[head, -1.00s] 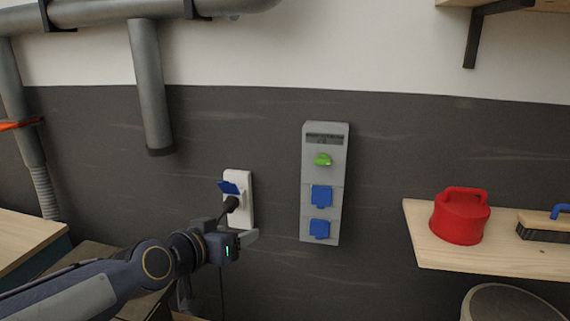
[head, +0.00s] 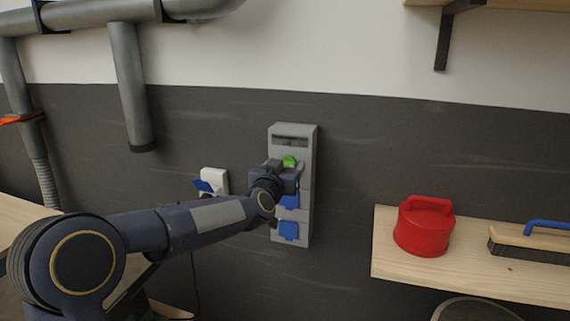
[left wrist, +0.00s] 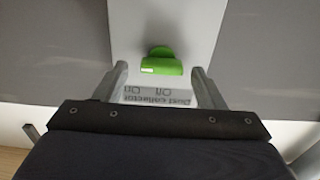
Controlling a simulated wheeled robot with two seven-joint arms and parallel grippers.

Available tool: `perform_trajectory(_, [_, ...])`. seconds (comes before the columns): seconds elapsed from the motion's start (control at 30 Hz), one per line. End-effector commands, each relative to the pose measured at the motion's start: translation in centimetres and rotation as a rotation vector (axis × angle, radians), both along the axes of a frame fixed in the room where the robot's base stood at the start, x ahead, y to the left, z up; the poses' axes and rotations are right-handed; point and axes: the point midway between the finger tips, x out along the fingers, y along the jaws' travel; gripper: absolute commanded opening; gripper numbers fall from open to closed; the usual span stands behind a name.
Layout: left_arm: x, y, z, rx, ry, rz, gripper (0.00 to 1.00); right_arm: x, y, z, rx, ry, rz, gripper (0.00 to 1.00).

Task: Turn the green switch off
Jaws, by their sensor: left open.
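The green switch (head: 289,161) is a knob on the upper part of a grey wall box (head: 306,215). In the left wrist view the green switch (left wrist: 161,63) lies just beyond my open fingertips, roughly centred between them. A label on the box reads "Dust collector" with "Off" and "On", upside down in that view. My left gripper (head: 291,168) is in front of the box at the switch's height and covers part of it. In the left wrist view its two fingers (left wrist: 161,78) are apart with nothing between them. My right gripper is not in view.
Blue socket covers (head: 288,231) are on the box below the switch. A white socket (head: 214,177) with a blue flap is to its left. A wooden shelf (head: 388,262) with a red container (head: 424,228) and a brush (head: 525,243) is to the right.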

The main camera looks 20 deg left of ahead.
Motion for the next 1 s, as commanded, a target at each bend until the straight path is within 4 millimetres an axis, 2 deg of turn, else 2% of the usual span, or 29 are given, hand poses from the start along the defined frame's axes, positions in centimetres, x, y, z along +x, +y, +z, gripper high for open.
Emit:
perform_trajectory(0.27, [0.19, 0.01, -0.06, 0.0, 0.001, 0.0, 0.64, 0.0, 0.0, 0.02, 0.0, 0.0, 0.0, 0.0])
perform_trajectory(0.6, [0.16, 0.01, -0.04, 0.0, 0.0, 0.0, 0.19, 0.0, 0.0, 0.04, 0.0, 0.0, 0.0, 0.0])
perform_trajectory(1.0, [0.15, 0.03, -0.18, -0.078, 0.002, 0.0, 0.19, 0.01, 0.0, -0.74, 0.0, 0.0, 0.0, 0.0])
